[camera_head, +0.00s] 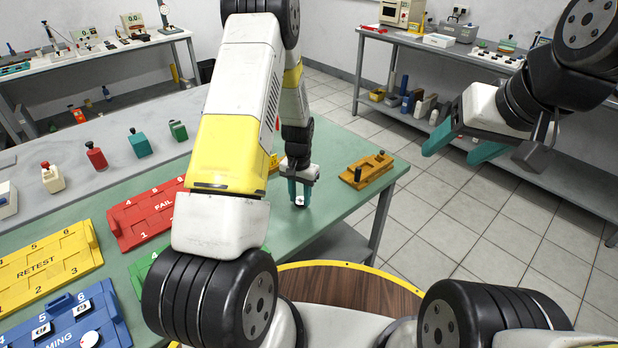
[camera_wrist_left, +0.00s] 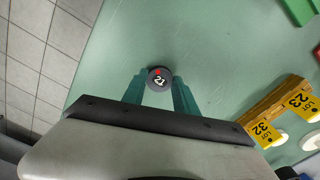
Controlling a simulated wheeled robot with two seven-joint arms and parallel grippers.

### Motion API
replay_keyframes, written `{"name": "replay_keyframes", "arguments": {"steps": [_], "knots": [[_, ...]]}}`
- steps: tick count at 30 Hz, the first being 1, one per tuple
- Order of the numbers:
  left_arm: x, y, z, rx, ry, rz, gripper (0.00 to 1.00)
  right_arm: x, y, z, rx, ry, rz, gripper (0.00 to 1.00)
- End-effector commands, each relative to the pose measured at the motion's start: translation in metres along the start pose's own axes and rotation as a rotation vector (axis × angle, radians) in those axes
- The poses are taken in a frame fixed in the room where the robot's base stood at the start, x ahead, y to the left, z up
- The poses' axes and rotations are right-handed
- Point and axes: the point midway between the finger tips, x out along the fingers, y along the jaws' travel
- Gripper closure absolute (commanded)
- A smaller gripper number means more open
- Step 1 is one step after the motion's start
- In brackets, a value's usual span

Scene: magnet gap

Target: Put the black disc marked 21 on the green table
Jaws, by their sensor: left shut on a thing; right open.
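The black disc marked 21 (camera_wrist_left: 159,78) has a red dot and a white label on its face. It sits between the teal fingertips of my left gripper (camera_wrist_left: 160,92), which is shut on it. In the head view my left gripper (camera_head: 299,200) points down over the green table (camera_head: 290,236), near its right part. Whether the disc touches the tabletop or hangs just above it I cannot tell. My right gripper (camera_head: 463,147) is open and empty, raised over the floor to the right of the table.
A wooden stand (camera_head: 368,170) with dark pegs is at the table's right corner. A wooden holder (camera_wrist_left: 275,112) with yellow tags LOT 32 and LOT 23 shows in the left wrist view. Red (camera_head: 150,212), yellow (camera_head: 45,268) and blue (camera_head: 75,322) trays lie left. Tabletop around the disc is clear.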

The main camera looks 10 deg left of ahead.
Motion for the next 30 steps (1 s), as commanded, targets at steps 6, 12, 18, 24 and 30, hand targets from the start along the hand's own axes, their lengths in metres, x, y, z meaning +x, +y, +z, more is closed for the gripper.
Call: {"name": "replay_keyframes", "arguments": {"steps": [6,12,18,24,30], "knots": [[0.002,0.0,-0.001,0.0,0.002,0.0,1.0,0.0,0.0,0.0,0.0,0.0,0.0,0.38],[0.004,0.0,-0.001,0.0,0.002,0.0,0.56,0.0,0.0,0.0,0.0,0.0,0.0,0.38],[0.004,0.0,0.0,0.0,0.001,0.0,0.44,0.0,0.0,0.0,0.0,0.0,0.0,0.38],[0.003,0.0,-0.001,0.0,0.002,0.0,0.44,0.0,0.0,0.0,0.0,0.0,0.0,0.38],[-0.022,0.0,-0.001,0.0,0.005,-0.001,0.44,0.0,0.0,0.0,0.0,0.0,0.0,0.38]]}}
